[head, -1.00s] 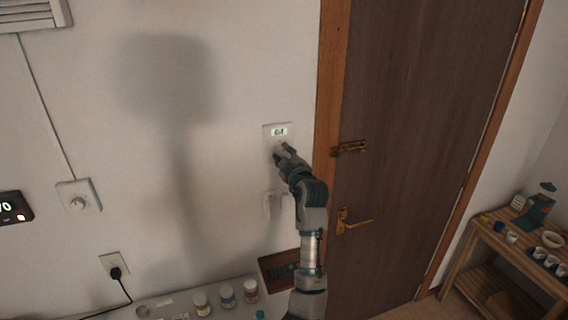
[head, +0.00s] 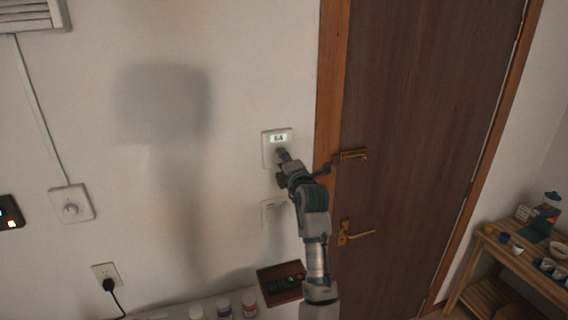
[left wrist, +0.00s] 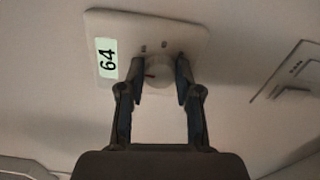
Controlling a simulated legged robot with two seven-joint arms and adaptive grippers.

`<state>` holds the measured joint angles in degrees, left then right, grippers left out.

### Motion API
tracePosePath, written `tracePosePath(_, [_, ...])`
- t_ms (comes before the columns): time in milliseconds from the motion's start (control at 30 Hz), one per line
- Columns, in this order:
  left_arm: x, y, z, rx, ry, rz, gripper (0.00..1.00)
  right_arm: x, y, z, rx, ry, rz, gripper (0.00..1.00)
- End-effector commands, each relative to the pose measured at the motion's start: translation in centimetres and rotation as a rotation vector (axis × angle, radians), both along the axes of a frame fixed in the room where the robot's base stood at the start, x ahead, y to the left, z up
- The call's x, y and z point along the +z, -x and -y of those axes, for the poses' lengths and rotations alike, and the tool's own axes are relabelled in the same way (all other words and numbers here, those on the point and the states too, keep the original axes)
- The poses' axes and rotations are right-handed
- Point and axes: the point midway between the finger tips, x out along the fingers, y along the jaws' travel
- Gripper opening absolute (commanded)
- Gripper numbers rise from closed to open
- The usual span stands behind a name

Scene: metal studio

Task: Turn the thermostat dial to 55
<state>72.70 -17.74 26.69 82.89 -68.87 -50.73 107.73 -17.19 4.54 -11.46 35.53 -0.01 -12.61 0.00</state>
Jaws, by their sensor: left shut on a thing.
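The thermostat (head: 268,150) is a white plate on the wall just left of the door frame, with a lit green-white display. In the left wrist view the thermostat plate (left wrist: 116,27) shows the display (left wrist: 107,60) reading 64. Its round pale dial (left wrist: 158,74) has a small red mark. My left gripper (head: 281,156) is at the dial, and in the left wrist view its two fingers (left wrist: 160,80) stand on either side of the dial, shut on it. In the head view my gripper hides most of the dial. My right gripper is not in view.
A brown door (head: 430,120) with a brass latch (head: 350,156) and a handle (head: 358,235) is close on the right. A light switch (head: 270,212) is below the thermostat. A round-knob plate (head: 71,204) is further left. Jars and a dark tray (head: 280,286) are below.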

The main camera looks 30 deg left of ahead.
Motion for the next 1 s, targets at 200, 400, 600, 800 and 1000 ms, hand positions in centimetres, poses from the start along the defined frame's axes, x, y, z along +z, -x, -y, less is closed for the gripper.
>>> tracePosePath(200, [-0.71,-0.11,-0.04,0.001,0.054,0.042,0.00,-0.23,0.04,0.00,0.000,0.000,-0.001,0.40])
tracePosePath(400, [-0.79,-0.13,-0.05,0.002,0.072,0.059,0.00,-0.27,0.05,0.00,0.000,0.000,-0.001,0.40])
tracePosePath(600, [-0.85,-0.15,-0.06,0.002,0.074,0.059,0.00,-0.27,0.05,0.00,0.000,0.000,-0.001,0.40])
tracePosePath(800, [-0.91,-0.17,-0.07,0.001,0.074,0.058,0.43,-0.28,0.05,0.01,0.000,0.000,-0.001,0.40])
tracePosePath(1000, [-0.59,-0.11,-0.05,0.001,0.069,0.063,0.59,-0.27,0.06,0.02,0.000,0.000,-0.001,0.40])
